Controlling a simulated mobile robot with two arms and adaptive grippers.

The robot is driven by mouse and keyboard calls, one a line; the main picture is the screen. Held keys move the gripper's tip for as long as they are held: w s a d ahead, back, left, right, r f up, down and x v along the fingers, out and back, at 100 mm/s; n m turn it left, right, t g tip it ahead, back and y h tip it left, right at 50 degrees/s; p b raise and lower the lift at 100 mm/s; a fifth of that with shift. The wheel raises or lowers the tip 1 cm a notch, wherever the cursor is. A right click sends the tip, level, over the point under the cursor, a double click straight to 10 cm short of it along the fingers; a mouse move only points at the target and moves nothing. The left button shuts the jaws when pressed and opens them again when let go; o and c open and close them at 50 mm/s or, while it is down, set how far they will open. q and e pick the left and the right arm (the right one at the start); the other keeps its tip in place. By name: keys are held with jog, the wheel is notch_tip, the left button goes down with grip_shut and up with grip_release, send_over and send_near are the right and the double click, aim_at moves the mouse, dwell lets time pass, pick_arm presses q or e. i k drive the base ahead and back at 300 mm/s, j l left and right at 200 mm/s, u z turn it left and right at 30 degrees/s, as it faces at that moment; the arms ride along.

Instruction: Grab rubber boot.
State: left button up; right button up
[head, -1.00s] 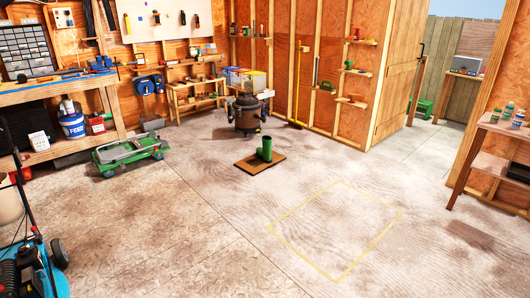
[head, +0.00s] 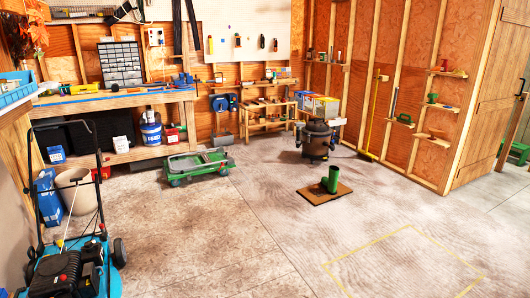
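A green rubber boot (head: 332,180) stands upright on a flat brown mat (head: 314,194) on the concrete floor, right of the middle of the head view. Its foot part points toward the left and front. Neither of my grippers shows in the head view.
A shop vacuum (head: 317,140) stands behind the mat. A green creeper-like cart (head: 196,165) is on the floor to the left, before the workbench (head: 110,100). A blue lawn mower (head: 72,268) stands at the lower left. A yellow floor outline (head: 408,228) lies at the right front. Open floor lies before the mat.

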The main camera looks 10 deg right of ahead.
aim_at(330, 184)
jog(key=i+l+z, duration=0.35)
jog(key=i, duration=0.8)
jog(key=i+z, duration=0.35)
jog(key=i, duration=1.45)
jog(key=i+z, duration=0.1)
jog(key=i, duration=0.55)
jog(key=i+j+z, duration=0.1)
jog(key=i, duration=0.55)
jog(key=i+j, duration=0.2)
jog(key=i, duration=0.45)
